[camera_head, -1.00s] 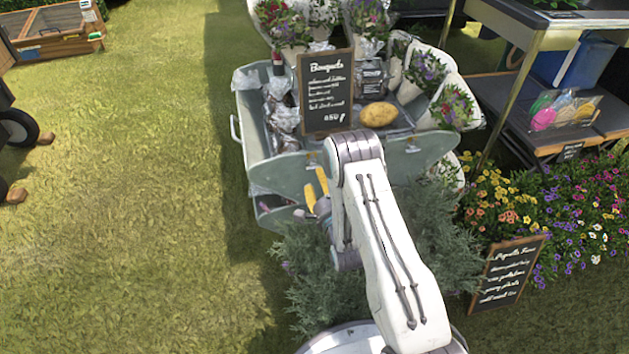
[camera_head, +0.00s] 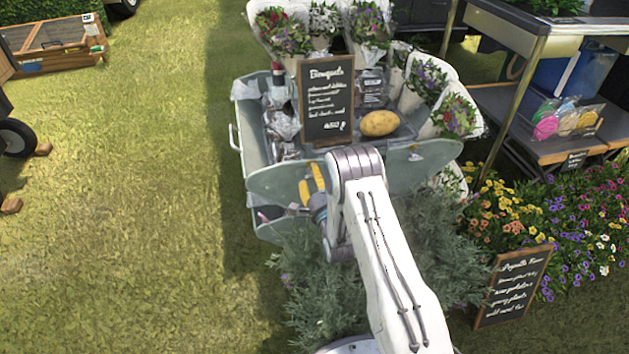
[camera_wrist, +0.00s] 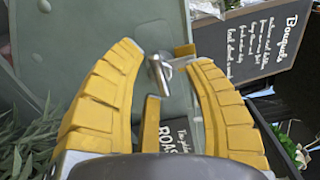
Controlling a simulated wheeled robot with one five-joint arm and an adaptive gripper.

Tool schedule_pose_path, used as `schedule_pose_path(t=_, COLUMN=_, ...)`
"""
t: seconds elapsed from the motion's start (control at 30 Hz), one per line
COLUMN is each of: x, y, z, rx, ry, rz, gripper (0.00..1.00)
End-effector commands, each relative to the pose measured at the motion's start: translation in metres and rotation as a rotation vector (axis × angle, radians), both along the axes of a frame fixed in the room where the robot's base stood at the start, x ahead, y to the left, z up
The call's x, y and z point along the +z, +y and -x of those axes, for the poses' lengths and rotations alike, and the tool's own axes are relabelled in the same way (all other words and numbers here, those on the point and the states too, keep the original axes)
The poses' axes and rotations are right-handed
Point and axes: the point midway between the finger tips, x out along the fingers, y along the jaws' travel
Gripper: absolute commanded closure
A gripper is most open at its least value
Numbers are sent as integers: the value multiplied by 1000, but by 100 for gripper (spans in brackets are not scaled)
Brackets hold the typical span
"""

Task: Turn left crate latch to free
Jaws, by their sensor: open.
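The grey-green crate (camera_head: 270,184) stands in front of me in the head view. Its front board (camera_wrist: 85,45) fills the upper left of the wrist view. The left latch, a small silver metal piece (camera_wrist: 164,68), shows against the board in the wrist view. My gripper (camera_wrist: 165,54) is open, with its two yellow fingers on either side of the latch. I cannot tell whether either finger touches it. In the head view my gripper (camera_head: 318,178) is at the left part of the crate front and hides the left latch. The right latch (camera_head: 415,156) shows farther right.
Grey-green bushes (camera_head: 315,285) grow close below my arm. Open grass (camera_head: 130,210) lies left.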

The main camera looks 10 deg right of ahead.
Motion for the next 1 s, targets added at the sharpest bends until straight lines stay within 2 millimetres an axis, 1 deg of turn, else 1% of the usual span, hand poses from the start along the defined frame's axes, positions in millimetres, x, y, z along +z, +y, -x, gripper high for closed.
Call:
schedule_pose_path(t=0.27, x=0, y=0, z=-1, rx=0, ry=0, rz=0, gripper=54)
schedule_pose_path(t=0.3, x=0, y=0, z=-1, rx=0, ry=0, rz=0, gripper=52)
schedule_pose_path(t=0.83, x=2, y=0, z=-1, rx=0, ry=-4, rz=0, gripper=100)
schedule_pose_path(t=1.0, x=3, y=0, z=-2, rx=0, ry=-9, rz=0, gripper=100)
